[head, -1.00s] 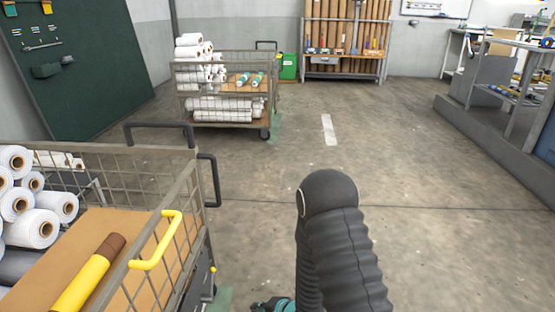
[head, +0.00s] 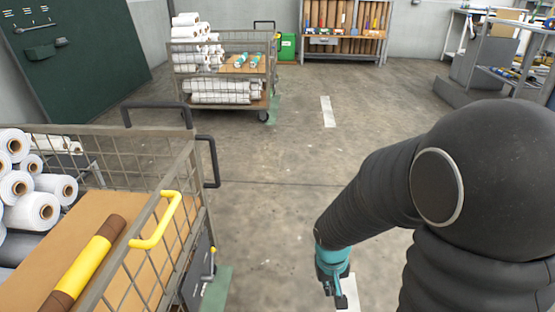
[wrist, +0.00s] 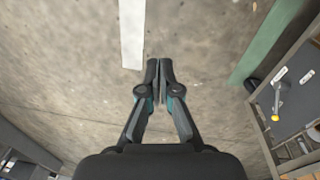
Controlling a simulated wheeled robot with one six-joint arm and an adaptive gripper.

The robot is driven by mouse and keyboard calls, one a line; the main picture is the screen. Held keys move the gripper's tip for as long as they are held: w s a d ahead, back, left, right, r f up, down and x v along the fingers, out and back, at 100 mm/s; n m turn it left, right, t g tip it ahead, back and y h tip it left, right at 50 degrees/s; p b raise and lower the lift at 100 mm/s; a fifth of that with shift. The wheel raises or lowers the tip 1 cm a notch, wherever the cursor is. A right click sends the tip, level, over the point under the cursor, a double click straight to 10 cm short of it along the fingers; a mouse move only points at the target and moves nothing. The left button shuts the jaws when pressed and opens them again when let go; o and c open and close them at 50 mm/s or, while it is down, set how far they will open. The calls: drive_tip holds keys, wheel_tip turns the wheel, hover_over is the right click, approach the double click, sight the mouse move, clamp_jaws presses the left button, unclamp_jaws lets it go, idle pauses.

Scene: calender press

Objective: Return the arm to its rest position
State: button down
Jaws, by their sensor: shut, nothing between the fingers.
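My gripper (head: 337,290) hangs at the end of my dark arm, at the lower middle of the head view, over the concrete floor. In the wrist view my gripper (wrist: 160,66) has its two fingers together with nothing between them. It points down at bare floor beside a white floor stripe (wrist: 132,35). My arm is bent, with a large black joint filling the right side of the head view.
A wire-sided cart (head: 150,158) with white rolls and a yellow-brown roll (head: 85,262) stands at left, apart from my gripper. A second cart (head: 218,81) stands farther back. A shelf (head: 343,30) is at the back wall. The middle floor is clear.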

drive_tip(key=s+d+r+t, duration=0.1)
drive_tip(key=s+r, duration=0.2)
drive_tip(key=r, duration=0.4)
drive_tip(key=s+r+t, duration=0.2)
drive_tip(key=s+r, duration=0.2)
drive_tip(key=r, duration=0.4)
drive_tip(key=s+d+r+m+t+y, duration=0.1)
drive_tip(key=s+r+t, duration=0.1)
drive_tip(key=s+r, duration=0.2)
wheel_tip(320, 180, up, 4)
drive_tip(key=shift+s+d+f, duration=0.15)
drive_tip(key=shift+s+d, duration=0.1)
drive_tip(key=shift+d, duration=0.1)
